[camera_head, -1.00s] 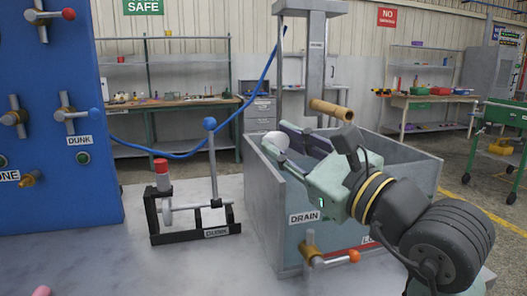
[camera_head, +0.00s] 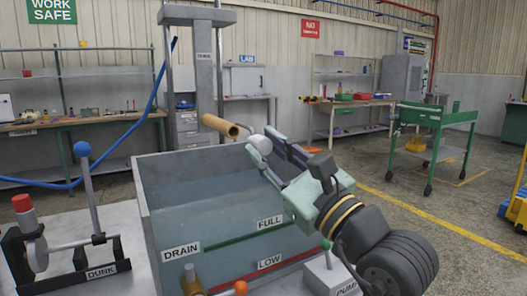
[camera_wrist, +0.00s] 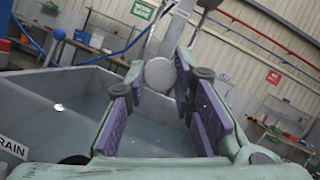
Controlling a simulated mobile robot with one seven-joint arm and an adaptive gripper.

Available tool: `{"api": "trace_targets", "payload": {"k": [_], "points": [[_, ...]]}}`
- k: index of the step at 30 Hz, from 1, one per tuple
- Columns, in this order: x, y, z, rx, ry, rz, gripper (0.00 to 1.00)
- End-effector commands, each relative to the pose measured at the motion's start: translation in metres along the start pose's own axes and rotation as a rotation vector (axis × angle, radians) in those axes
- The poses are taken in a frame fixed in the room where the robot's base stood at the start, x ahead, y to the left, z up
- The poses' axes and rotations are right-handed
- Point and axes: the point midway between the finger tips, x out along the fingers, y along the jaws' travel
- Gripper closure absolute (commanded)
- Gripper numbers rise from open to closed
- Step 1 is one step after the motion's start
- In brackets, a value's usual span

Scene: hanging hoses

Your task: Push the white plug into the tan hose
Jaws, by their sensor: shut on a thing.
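The tan hose (camera_head: 219,126) is a short tube sticking out from the grey post above the tank, its open end facing right. My gripper (camera_head: 268,145) is shut on the white plug (camera_head: 259,144), a round white piece at the fingertips. The plug is just right of the hose's open end and slightly lower in the picture, with a small gap showing between them. In the wrist view the plug (camera_wrist: 160,74) shows between the two purple-padded fingers. I cannot make out the hose in the wrist view; the plug may cover it.
The grey tank (camera_head: 180,160) with DRAIN, FULL and LOW labels lies below my gripper. The grey post (camera_head: 205,70) rises behind it. A blue hose (camera_head: 135,125) hangs at left. The DUNK lever stand (camera_head: 70,250) is at lower left. The air right of the tank is open.

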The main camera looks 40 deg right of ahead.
Motion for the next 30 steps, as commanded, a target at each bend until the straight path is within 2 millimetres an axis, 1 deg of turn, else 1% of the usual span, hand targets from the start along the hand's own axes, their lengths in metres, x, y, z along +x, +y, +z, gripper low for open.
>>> {"api": "trace_targets", "payload": {"k": [6, 10, 24, 30], "points": [[-0.001, 0.0, -0.001, -0.002, 0.001, 0.003, 0.99], [0.004, 0.0, -0.002, -0.001, 0.001, 0.004, 0.99], [0.044, 0.001, -0.018, 0.0, 0.002, 0.005, 0.99], [0.053, 0.0, -0.022, -0.002, 0.001, 0.004, 0.99]]}}
